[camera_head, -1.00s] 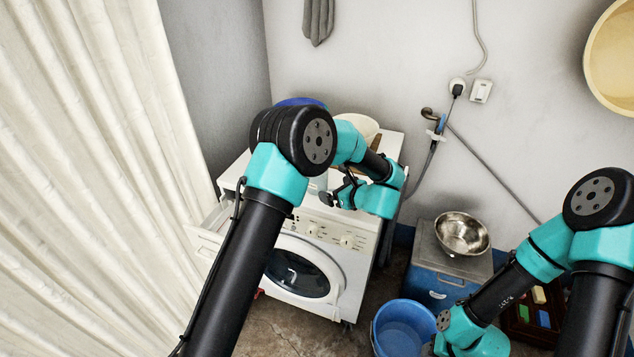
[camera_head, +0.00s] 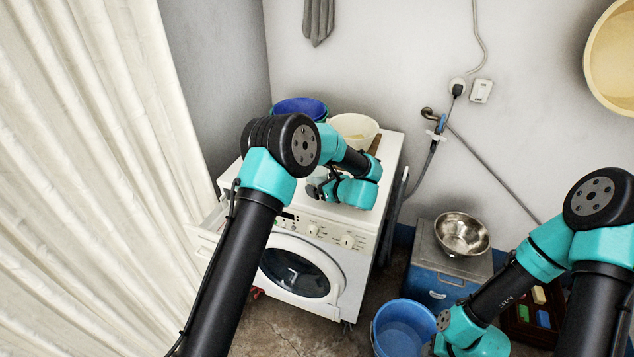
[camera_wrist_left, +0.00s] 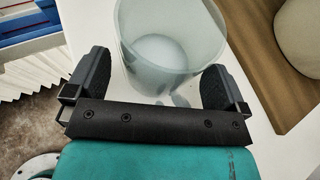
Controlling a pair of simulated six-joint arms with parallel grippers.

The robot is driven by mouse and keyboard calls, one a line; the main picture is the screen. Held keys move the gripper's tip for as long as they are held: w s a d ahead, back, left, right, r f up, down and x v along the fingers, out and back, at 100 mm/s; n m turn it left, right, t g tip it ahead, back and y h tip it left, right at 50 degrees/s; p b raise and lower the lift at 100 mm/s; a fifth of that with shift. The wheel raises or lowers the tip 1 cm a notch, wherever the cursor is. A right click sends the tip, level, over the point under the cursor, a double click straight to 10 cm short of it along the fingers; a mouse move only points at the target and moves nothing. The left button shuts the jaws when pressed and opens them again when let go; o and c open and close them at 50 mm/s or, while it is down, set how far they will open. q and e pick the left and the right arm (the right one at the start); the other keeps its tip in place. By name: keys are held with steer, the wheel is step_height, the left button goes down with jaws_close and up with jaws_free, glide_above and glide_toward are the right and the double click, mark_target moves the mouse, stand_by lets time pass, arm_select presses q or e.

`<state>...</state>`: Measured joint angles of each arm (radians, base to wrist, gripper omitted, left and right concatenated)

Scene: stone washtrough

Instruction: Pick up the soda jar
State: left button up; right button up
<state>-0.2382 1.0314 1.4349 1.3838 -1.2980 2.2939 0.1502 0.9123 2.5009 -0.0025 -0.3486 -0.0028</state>
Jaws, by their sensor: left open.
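The soda jar (camera_wrist_left: 165,50) looks like a clear, frosted glass vessel with an open top in the left wrist view. It stands on the white washing machine top, ahead of and between the two dark fingers of my left gripper (camera_wrist_left: 158,85). The fingers are open, with a gap on each side of the glass. In the head view my left gripper (camera_head: 318,188) is low over the front part of the machine top, and my own arm mostly hides the jar. My right gripper is not in view; only its arm shows at the lower right.
A blue basin (camera_head: 300,107) and a cream bowl (camera_head: 354,130) stand at the back of the washing machine (camera_head: 335,264). A wooden board (camera_wrist_left: 262,45) lies right of the jar. A steel bowl (camera_head: 462,234) and a blue bucket (camera_head: 401,329) are to the right.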

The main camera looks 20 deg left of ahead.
arm_select(q)
steer(key=shift+x, duration=0.8)
steer(key=shift+c, duration=0.3)
steer(key=c, duration=0.9)
steer(key=shift+o, duration=0.2)
